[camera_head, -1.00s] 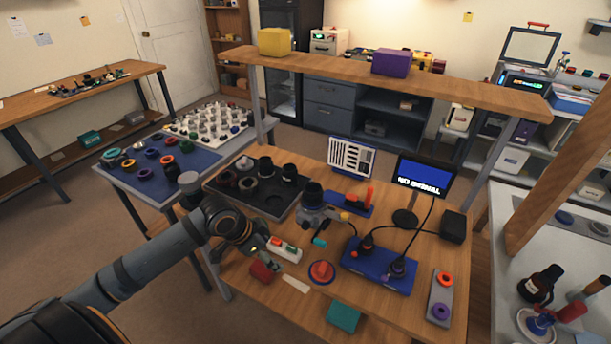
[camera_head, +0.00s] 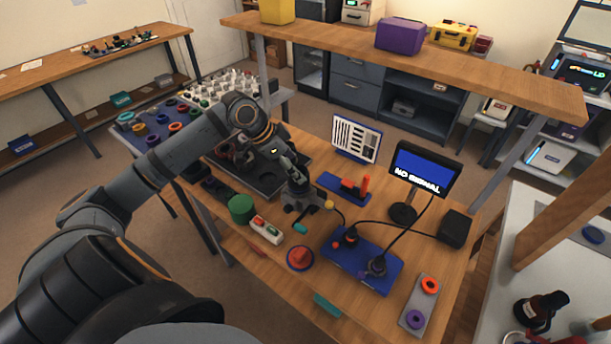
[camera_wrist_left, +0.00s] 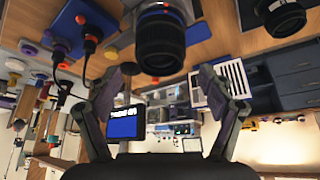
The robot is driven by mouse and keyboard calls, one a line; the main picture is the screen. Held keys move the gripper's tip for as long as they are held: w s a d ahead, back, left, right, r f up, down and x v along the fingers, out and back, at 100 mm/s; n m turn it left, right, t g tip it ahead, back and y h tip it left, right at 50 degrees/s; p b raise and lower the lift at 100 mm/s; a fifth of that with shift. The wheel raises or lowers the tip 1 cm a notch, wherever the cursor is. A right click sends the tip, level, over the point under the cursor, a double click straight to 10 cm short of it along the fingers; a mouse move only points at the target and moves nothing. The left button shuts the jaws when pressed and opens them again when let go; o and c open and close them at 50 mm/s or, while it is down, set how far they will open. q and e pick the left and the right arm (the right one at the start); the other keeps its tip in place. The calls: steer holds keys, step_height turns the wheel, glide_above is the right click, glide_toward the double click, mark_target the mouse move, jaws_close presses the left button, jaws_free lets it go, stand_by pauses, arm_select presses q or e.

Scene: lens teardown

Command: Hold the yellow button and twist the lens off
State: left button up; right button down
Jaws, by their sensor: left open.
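The grey camera body (camera_head: 297,208) sits on the wooden bench, largely covered by my arm in the head view. The yellow button (camera_head: 329,204) shows at its right side. My left gripper (camera_head: 300,186) is above the camera, its fingertips hard to make out there. In the left wrist view the black ribbed lens (camera_wrist_left: 161,46) lies beyond and between the two spread fingers of my left gripper (camera_wrist_left: 161,76), with a clear gap on each side. The fingers hold nothing. My right gripper is in no view.
A blue block with dark plugs and cables (camera_head: 362,262) lies right of the camera, beside the NO SIGNAL monitor (camera_head: 423,170). A dark tray (camera_head: 268,182) with lenses is behind.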

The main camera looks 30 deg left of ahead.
arm_select(q)
steer(key=x, duration=0.2)
steer(key=shift+d+f, duration=0.1)
steer(key=shift+f, duration=0.3)
steer(key=x, duration=0.4)
steer(key=shift+f, duration=0.15)
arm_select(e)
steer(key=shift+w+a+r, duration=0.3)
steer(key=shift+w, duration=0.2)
arm_select(q)
steer(key=shift+c, duration=0.3)
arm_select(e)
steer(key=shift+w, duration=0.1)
arm_select(q)
steer(key=shift+w, duration=0.1)
steer(key=c, duration=1.4)
steer(key=shift+f, duration=0.1)
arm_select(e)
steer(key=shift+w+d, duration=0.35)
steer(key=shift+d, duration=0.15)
